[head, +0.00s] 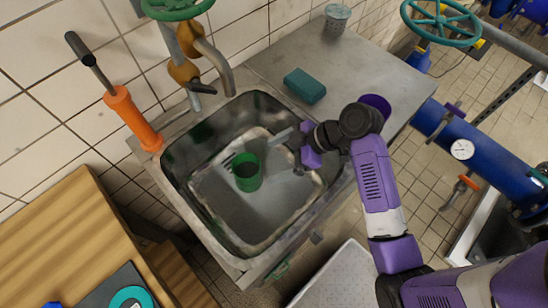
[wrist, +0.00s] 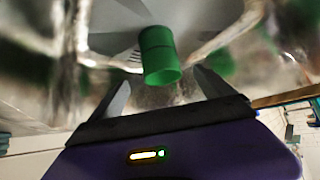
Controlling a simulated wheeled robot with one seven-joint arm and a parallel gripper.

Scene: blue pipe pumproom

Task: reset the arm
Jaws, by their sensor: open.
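My gripper (wrist: 163,95) is open over the metal sink (head: 178,202), with its two grey fingers spread in the wrist view. In the head view my gripper (head: 279,147) is at the sink's right side, and my purple arm reaches in from the lower right. A green cup (head: 247,172) stands in the sink basin, to the left of my gripper and apart from it. In the wrist view the green cup (wrist: 160,55) shows beyond and between the fingertips, and nothing is held.
A brass faucet (head: 213,62) rises behind the sink. A teal block (head: 305,86) and a grey perforated cup (head: 337,19) sit on the steel counter (head: 370,75). A wooden surface (head: 70,235) is at lower left.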

